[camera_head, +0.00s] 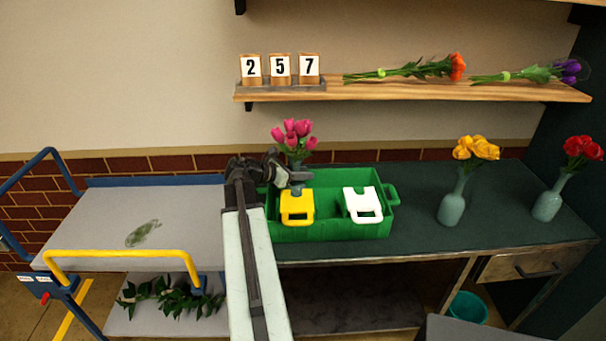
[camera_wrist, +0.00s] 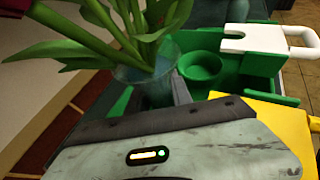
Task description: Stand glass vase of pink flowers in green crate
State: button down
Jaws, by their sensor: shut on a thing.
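The pink flowers (camera_head: 294,131) stand about upright above the back left part of the green crate (camera_head: 330,233). Their glass vase (camera_wrist: 147,82) shows in the wrist view with green stems in it. My gripper (camera_head: 298,177) is shut on the vase. In the wrist view the vase is beside an empty round green holder (camera_wrist: 203,68) inside the crate. The vase's lower part is hidden behind my gripper, so I cannot tell whether its base touches anything.
A yellow-handled item (camera_head: 297,208) and a white-handled item (camera_head: 362,205) are at the crate's front. Vases of yellow flowers (camera_head: 451,208) and red flowers (camera_head: 547,205) stand to the right on the dark counter (camera_head: 415,228). A shelf (camera_head: 420,91) hangs above; a cart (camera_head: 190,215) is left.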

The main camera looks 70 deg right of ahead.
dwell(0.4)
jog(key=c, duration=1.1)
grip_release()
jog(key=shift+o, duration=0.2)
jog(key=shift+a, duration=0.1)
jog(key=p+v, duration=0.3)
jog(key=v, duration=0.4)
jog(key=shift+w+a, duration=0.2)
jog(key=shift+a, duration=0.05)
